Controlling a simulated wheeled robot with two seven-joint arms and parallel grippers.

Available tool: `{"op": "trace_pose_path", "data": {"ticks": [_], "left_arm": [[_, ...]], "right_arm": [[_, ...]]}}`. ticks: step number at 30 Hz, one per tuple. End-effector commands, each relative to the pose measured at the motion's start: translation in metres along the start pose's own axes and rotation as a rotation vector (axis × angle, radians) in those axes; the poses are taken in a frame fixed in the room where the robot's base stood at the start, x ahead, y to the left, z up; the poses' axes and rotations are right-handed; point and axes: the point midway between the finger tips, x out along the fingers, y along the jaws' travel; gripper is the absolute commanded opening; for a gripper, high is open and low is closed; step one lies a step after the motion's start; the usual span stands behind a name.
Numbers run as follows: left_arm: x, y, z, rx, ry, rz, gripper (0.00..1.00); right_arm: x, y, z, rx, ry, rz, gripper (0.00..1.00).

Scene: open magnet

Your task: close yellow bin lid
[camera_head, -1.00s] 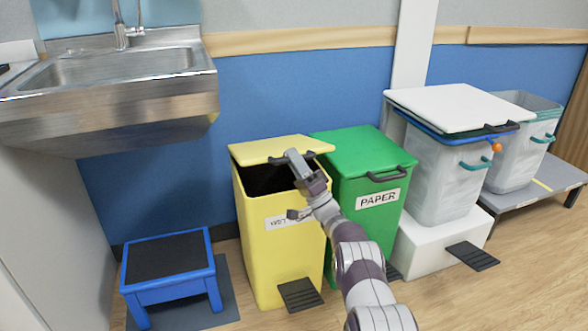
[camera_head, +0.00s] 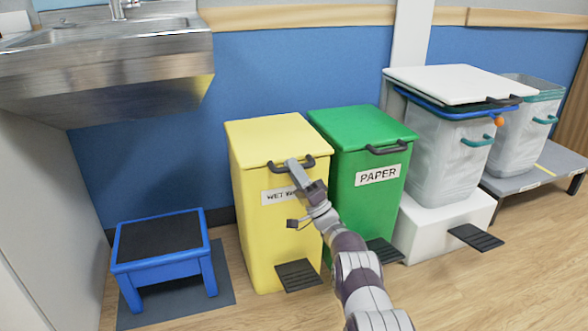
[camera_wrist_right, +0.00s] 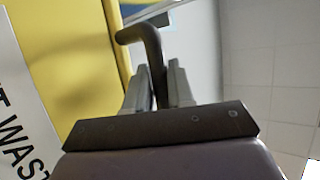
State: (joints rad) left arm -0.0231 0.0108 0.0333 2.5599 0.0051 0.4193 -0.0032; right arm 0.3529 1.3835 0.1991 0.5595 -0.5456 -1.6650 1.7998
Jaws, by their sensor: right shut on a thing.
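The yellow bin (camera_head: 258,230) stands upright against the blue wall, with a wet waste label partly hidden by my gripper. Its yellow lid (camera_head: 270,138) lies flat over the top, and no dark opening shows. A dark handle sits on the lid's front edge (camera_head: 309,162). My right gripper (camera_head: 294,168) is at this handle. In the right wrist view the two fingers are shut on the dark handle (camera_wrist_right: 152,50), one on each side, beside the yellow bin's face (camera_wrist_right: 75,50). My left gripper is not in view.
A green paper bin (camera_head: 362,190) stands close on the right. Beyond it are a white-lidded bin (camera_head: 450,84) on a white block and another bin on a grey platform. A blue step stool (camera_head: 165,262) stands left, below a metal sink (camera_head: 110,75).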

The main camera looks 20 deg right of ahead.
Motion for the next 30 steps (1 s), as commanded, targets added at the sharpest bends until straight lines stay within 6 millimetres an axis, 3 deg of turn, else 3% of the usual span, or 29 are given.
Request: {"op": "trace_pose_path", "data": {"ticks": [4,5,6,7,17,20,25,30], "left_arm": [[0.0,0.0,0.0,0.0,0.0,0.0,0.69],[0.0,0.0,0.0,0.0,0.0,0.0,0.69],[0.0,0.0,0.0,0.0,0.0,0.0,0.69],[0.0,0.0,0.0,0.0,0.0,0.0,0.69],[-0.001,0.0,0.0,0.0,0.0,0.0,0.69],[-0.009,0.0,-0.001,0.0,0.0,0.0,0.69],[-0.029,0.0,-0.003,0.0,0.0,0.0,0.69],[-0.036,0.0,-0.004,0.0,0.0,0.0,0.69]], "right_arm": [[-0.003,0.003,0.001,0.004,0.002,0.009,0.0],[-0.003,0.003,0.001,0.004,0.002,0.009,0.26],[-0.003,0.003,0.001,0.004,0.002,0.009,0.39],[-0.003,0.003,0.001,0.004,0.002,0.009,0.44],[-0.002,0.002,0.0,0.002,0.001,0.006,0.44],[-0.01,0.001,-0.001,0.003,0.002,0.009,0.44],[-0.052,-0.001,-0.002,0.003,0.004,0.01,0.44],[-0.099,0.0,-0.001,0.003,0.004,0.009,0.44]]}}
